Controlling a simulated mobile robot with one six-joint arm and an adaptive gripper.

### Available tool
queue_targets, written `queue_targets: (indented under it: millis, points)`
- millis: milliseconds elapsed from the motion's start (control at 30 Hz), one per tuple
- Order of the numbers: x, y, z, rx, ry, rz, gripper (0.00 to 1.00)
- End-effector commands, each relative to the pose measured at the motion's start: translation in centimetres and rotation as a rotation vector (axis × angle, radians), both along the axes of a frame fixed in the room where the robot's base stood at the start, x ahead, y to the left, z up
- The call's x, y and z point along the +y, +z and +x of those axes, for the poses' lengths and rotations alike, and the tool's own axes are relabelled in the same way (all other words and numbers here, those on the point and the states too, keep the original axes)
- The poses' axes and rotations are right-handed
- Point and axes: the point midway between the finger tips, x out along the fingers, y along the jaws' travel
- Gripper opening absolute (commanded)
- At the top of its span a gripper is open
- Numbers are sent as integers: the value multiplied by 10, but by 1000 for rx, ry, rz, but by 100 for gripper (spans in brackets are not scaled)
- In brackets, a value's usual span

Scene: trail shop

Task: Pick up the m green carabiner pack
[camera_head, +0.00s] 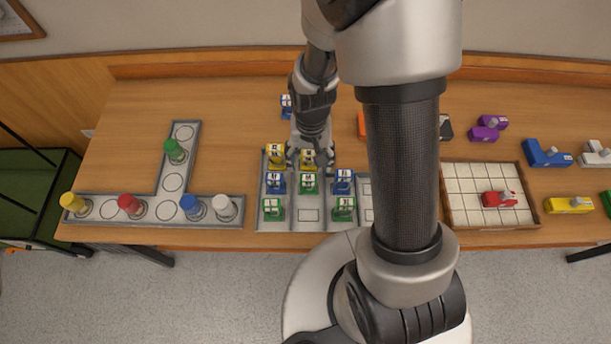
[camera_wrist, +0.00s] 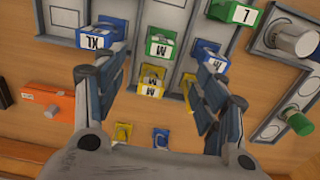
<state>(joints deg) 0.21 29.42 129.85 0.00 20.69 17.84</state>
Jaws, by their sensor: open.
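The green carabiner pack marked M (camera_wrist: 161,46) stands in the middle lane of the grey rack, and it also shows in the head view (camera_head: 309,184). My gripper (camera_head: 311,153) is open and empty above the rack's back part. In the wrist view my gripper's fingers (camera_wrist: 160,62) are spread wide, with the green M pack and a yellow M pack (camera_wrist: 152,78) showing in the gap between them. The wrist view does not show it touching the green pack.
Blue packs flank the green M pack: one marked XL (camera_wrist: 99,36) and another (camera_head: 275,183). A second yellow pack (camera_head: 275,154) and two green packs (camera_head: 272,209) (camera_head: 343,208) share the rack (camera_head: 308,222).

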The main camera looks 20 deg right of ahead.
Motion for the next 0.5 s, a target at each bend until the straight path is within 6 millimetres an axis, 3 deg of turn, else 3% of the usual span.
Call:
queue_targets:
  millis: [33,300,500]
  points:
    - [0,-16,-2,6,0,0,65]
    - [0,-72,-1,4,1,0,65]
    - [0,-90,0,2,1,0,65]
